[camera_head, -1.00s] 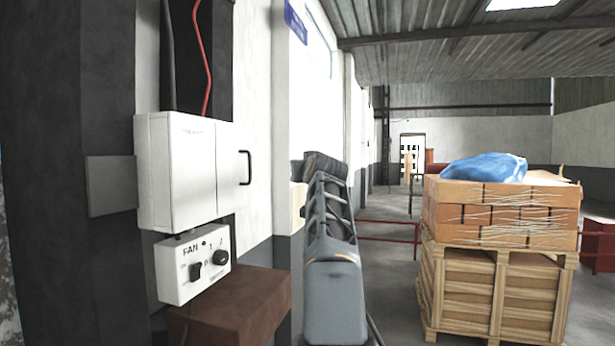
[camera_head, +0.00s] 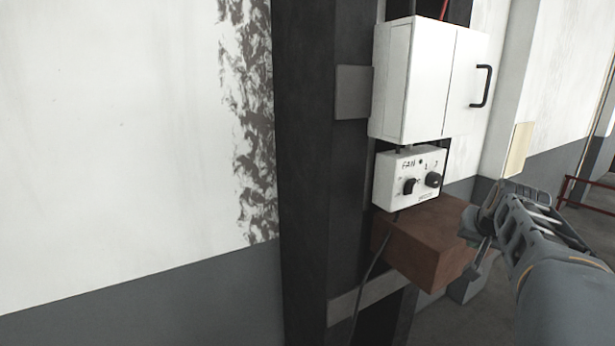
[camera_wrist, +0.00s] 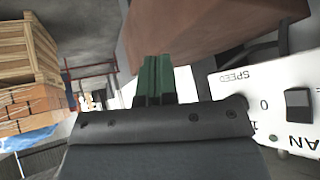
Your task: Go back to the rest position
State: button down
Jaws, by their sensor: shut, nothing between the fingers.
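My gripper (camera_wrist: 154,78) shows in the wrist view as two green fingers side by side, closed together with nothing between them. They lie in front of the brown block (camera_wrist: 195,30), and I cannot tell whether they touch it. The white fan control box (camera_wrist: 270,105) is close by on the right of that view, partly out of frame. In the head view my arm is at the lower right, to the right of the brown block (camera_head: 425,240) and below the fan control box (camera_head: 410,178). My fingertips are hard to make out there.
A white cabinet (camera_head: 425,80) with a black handle is above the fan box on a dark column (camera_head: 315,170). A cable hangs below the box. Bare wall (camera_head: 110,130) fills the left.

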jog(key=s+a+f+n+g+y, duration=0.1)
jog(key=s+a+f, duration=0.3)
jog(key=a, duration=0.4)
jog(key=s+a+f+n+y, duration=0.1)
jog(key=s+a+f+n, duration=0.2)
jog(key=s+a+f, duration=0.2)
jog(key=s+a+f+n+g+y, duration=0.1)
jog(key=s+a+f, duration=0.4)
jog(key=a, duration=0.5)
jog(key=shift+s+a+n+g+b, duration=0.3)
jog(key=shift+s+n+b, duration=0.05)
jog(key=shift+n, duration=0.45)
jog(key=shift+f, duration=0.15)
